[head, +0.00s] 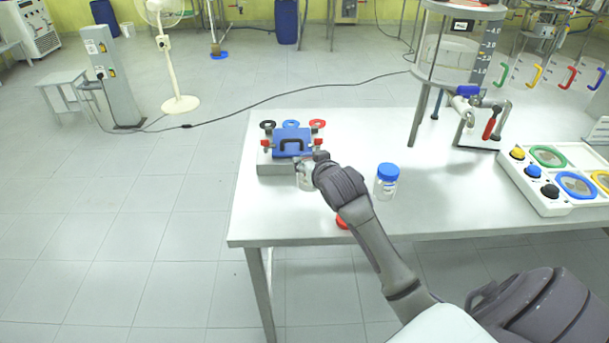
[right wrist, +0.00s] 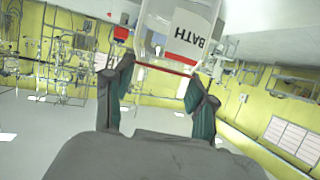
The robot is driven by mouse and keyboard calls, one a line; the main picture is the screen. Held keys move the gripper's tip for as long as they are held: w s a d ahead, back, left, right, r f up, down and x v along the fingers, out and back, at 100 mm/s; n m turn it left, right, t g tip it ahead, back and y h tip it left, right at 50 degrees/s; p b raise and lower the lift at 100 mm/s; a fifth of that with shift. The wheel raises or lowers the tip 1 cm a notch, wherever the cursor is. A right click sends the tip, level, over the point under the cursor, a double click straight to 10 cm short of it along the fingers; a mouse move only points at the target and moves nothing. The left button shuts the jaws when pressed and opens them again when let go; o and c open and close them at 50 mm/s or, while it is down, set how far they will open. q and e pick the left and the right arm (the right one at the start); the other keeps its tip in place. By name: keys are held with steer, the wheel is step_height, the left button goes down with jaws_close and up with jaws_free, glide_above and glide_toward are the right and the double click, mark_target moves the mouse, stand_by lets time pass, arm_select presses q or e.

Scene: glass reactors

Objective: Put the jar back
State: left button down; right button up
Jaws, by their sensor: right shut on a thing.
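My right gripper (head: 318,163) is shut on a clear jar (head: 305,180) at the left part of the table, just in front of a grey block with a blue handled part (head: 292,137). In the right wrist view the jar (right wrist: 178,35) sits between the fingers of the gripper (right wrist: 160,78); its white label reads "BATH" upside down, with a red band. I cannot tell whether the jar touches the table. A second clear jar (head: 386,187) with a blue lid stands on the table right of my wrist. My left gripper is not in view.
A red round thing (head: 342,222), partly hidden by my arm, lies near the front edge of the table (head: 455,205). A white tray (head: 530,190) with coloured knobs and rings is at the right. A glass reactor (head: 455,55) stands behind.

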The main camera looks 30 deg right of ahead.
mark_target(304, 177)
steer(key=shift+w+a+f, duration=0.3)
steer(key=shift+a+f, duration=0.15)
steer(key=shift+a, duration=0.2)
steer(key=shift+f, duration=2)
steer(key=shift+f, duration=0.1)
steer(key=o, duration=1.5)
steer(key=shift+c, duration=0.2)
steer(key=v, duration=1.2)
steer(key=shift+d, duration=0.1)
